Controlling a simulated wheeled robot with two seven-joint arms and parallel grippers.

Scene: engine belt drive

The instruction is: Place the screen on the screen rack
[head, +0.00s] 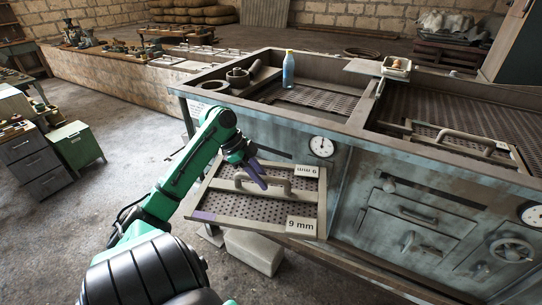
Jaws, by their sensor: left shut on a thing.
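A screen (258,206) with a dark perforated panel, a pale frame, a raised handle and white "9 mm" labels is at the middle of the head view, in front of the machine's left front panel. My left gripper (258,177), with purple fingers, is shut on the screen's handle near its left part. The screen is tilted, and the arm hides a bit of its left edge. A second framed screen (455,141) with a handle and a label lies in the machine's right bay. I cannot tell which thing is the screen rack. My right gripper is not in view.
The large grey-blue machine (345,190) has gauges, drawers and a raised rim. A blue bottle (288,72) stands in its left bay. A pale block (254,251) is on the floor below the held screen.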

